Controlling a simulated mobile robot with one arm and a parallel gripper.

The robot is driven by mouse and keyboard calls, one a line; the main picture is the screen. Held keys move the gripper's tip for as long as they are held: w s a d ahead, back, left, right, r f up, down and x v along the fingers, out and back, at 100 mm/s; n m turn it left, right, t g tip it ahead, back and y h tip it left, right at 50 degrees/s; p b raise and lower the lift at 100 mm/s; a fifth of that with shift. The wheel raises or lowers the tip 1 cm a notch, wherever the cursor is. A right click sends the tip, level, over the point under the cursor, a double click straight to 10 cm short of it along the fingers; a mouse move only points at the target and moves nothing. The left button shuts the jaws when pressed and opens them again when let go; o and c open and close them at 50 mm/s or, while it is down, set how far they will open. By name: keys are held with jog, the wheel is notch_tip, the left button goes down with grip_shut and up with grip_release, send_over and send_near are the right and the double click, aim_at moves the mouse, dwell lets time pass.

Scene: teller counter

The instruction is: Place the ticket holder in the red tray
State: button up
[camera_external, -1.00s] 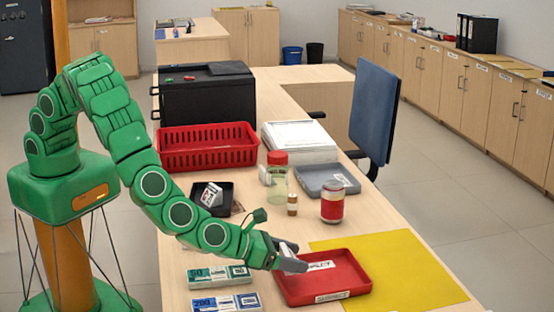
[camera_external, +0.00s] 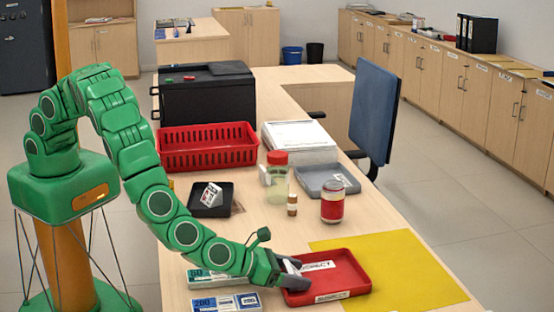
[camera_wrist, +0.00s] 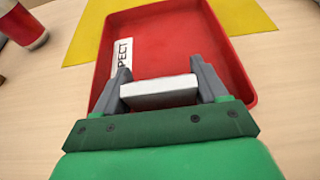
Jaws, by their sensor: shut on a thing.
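The red tray (camera_external: 352,278) lies on the counter, with a white "SUSPECT" label on its floor and another label on its front wall. It also fills much of the wrist view (camera_wrist: 222,38). My gripper (camera_external: 290,270) is at the tray's left side. In the wrist view my gripper (camera_wrist: 160,88) is shut on a white block-like thing, which I take for the ticket holder (camera_wrist: 160,92). It lies across between the grey fingers, over the near part of the tray. The fingers hide that side of the tray, and I cannot tell whether the holder touches its floor.
A yellow mat (camera_external: 415,265) lies right of the tray. A black tray (camera_external: 205,211) and banknote bundles (camera_external: 226,303) are to the left. A red basket (camera_external: 207,150) stands farther back.

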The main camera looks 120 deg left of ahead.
jog(key=o, duration=1.1)
jog(key=shift+c, duration=0.2)
